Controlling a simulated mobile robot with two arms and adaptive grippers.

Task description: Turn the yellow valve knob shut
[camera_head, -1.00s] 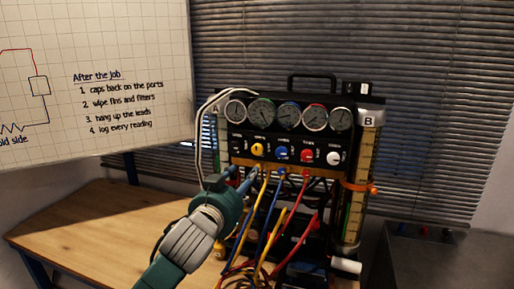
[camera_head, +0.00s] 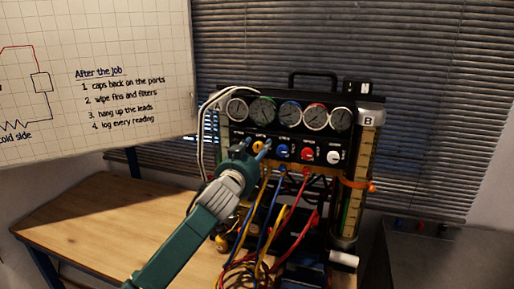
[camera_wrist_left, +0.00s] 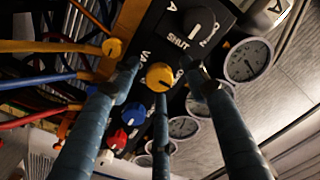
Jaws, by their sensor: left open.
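The yellow valve knob (camera_head: 259,146) sits on the black front panel of the gauge rig, left of the blue knob (camera_head: 282,151). In the left wrist view the yellow knob (camera_wrist_left: 160,76) shows in the middle. My left gripper (camera_head: 257,152) is open in front of it. In the wrist view its three blue fingers (camera_wrist_left: 160,70) spread around the yellow knob, two at its sides and one below. Whether any finger touches it, I cannot tell. A black knob marked SHUT (camera_wrist_left: 200,25) is beside it. My right gripper is out of view.
A row of gauges (camera_head: 290,114) sits above the knobs. The red knob (camera_head: 307,154) and white knob (camera_head: 334,157) are to the right. Yellow, blue and red hoses (camera_head: 268,215) hang below the panel. The wooden table (camera_head: 100,225) is clear at left.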

